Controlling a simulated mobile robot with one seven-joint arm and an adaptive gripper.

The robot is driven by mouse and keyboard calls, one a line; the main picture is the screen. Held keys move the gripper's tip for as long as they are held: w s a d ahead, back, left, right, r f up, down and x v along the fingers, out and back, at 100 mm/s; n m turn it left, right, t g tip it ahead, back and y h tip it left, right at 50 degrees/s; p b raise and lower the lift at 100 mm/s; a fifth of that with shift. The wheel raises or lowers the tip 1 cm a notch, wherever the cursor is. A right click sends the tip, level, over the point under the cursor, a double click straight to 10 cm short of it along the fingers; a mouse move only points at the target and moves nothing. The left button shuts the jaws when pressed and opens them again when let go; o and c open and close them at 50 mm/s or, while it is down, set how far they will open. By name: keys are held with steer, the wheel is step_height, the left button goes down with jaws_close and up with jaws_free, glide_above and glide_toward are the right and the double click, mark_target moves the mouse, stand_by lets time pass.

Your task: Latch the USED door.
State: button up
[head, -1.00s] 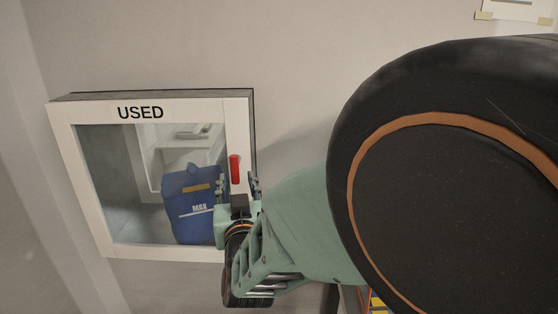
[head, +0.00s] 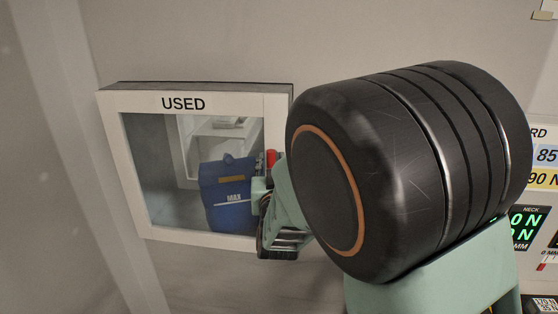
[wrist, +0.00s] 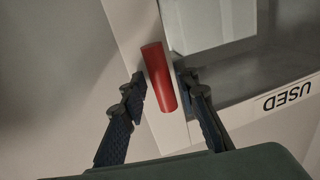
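The USED cabinet (head: 195,103) hangs on the wall at the left of the head view. Its white-framed, glazed door looks flush with the box, though a small gap could not be told. A red handle (head: 271,157) is on the door's right stile, its lower part hidden by my arm. My gripper (head: 266,168) is at that stile, mostly covered by my own arm. In the wrist view, the red handle (wrist: 159,78) stands between the two fingers of my gripper (wrist: 160,88). The fingers are apart, with a visible gap on the right; the left one is close to the handle.
A blue bag (head: 227,195) is behind the glass, with white shapes behind it. My arm covers much of the middle. At the right edge is a panel with green figures (head: 525,222). The wall around the cabinet is bare.

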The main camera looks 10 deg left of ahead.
jaws_close()
